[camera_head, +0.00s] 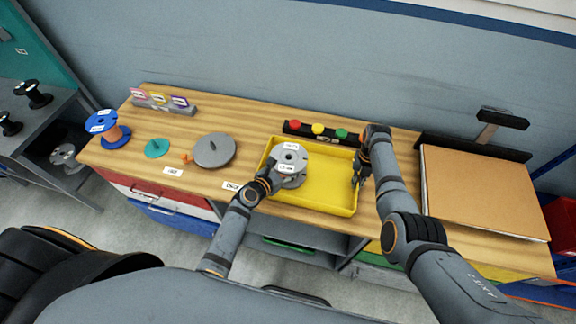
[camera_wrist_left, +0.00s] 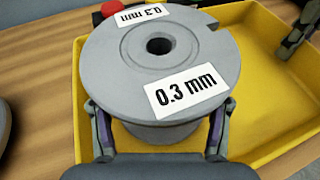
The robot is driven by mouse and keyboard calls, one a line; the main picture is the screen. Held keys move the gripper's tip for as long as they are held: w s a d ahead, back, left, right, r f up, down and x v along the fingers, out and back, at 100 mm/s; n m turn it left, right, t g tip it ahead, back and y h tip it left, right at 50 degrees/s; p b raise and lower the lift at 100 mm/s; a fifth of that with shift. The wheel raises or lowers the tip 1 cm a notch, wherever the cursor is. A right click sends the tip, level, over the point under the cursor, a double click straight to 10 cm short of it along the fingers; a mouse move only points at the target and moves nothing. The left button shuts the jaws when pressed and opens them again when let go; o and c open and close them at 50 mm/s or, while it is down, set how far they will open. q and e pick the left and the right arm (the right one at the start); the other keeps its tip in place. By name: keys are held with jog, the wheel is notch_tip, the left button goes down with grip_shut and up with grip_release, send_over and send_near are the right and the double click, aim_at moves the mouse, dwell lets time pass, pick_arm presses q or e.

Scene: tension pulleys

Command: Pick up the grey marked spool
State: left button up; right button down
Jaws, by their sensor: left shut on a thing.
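The grey marked spool (camera_head: 290,157) is at the left end of the yellow tray (camera_head: 327,205). In the left wrist view the spool (camera_wrist_left: 160,60) fills the middle, upright, with white labels reading "0.3 mm" on its top flange. My left gripper (camera_wrist_left: 157,135) has a finger on each side of the spool's core under the top flange and is shut on it. Whether the spool touches the tray floor is unclear. My right gripper (camera_head: 360,172) is at the tray's right side, pointing down; its finger opening is too small to tell.
A dark bar with red, yellow and green buttons (camera_head: 318,130) stands behind the tray. A grey disc (camera_head: 214,151), a teal disc (camera_head: 157,148) and a blue and orange spool (camera_head: 108,130) sit to the left. A brown board (camera_head: 480,190) lies at the right.

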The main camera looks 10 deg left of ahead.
pick_arm(q)
notch_tip(320, 180, up, 10)
jog(key=shift+r, duration=0.1)
dwell(0.4)
pick_arm(e)
jog(key=c, duration=1.4)
grip_release()
jog(key=shift+c, duration=0.2)
notch_tip(320, 180, up, 12)
jog(key=w, duration=0.1)
jog(key=shift+w, duration=0.25)
jog(key=shift+f, duration=0.1)
